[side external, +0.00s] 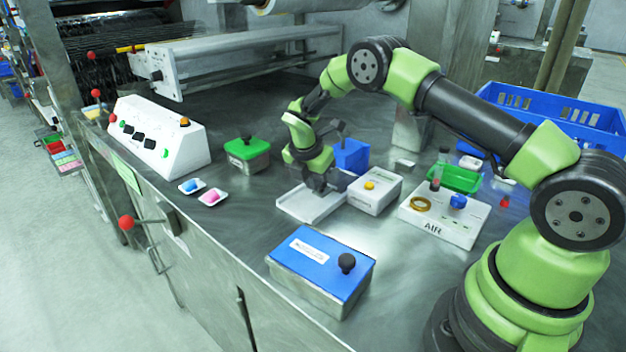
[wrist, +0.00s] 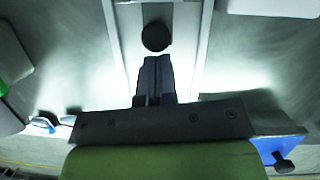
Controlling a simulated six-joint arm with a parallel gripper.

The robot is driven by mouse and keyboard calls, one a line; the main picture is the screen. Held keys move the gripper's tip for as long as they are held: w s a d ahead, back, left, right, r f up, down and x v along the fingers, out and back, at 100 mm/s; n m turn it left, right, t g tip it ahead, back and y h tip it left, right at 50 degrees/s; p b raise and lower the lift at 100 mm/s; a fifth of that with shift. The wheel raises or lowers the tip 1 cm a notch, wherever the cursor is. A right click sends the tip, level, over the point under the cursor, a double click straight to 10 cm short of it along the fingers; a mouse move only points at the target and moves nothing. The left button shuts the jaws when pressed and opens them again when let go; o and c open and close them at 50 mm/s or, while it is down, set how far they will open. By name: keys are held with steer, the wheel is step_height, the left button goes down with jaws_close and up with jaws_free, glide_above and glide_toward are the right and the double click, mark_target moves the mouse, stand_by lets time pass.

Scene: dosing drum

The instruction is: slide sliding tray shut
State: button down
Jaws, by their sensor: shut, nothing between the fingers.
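The sliding tray (side external: 300,208) is a shallow white tray with raised edges, lying on the steel worktop left of a white box with a yellow button (side external: 376,189). In the wrist view the pale tray (wrist: 208,30) runs up the picture, with a dark round knob (wrist: 155,36) in its middle. My gripper (side external: 320,190) points down over the tray and hides part of it. In the wrist view its closed fingers (wrist: 155,62) end right beside the knob, with nothing between them. Whether they touch the knob I cannot tell.
A blue bin (side external: 351,156) stands behind my gripper, and a green-lidded box (side external: 247,150) behind left. A blue-lidded box (side external: 318,266) with a black knob stands in front. An AIR panel (side external: 440,223) is at right. Two small dishes (side external: 211,197) lie left; worktop between is clear.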

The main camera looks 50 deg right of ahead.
steer(key=shift+d+f, duration=0.15)
steer(key=shift+d, duration=1.15)
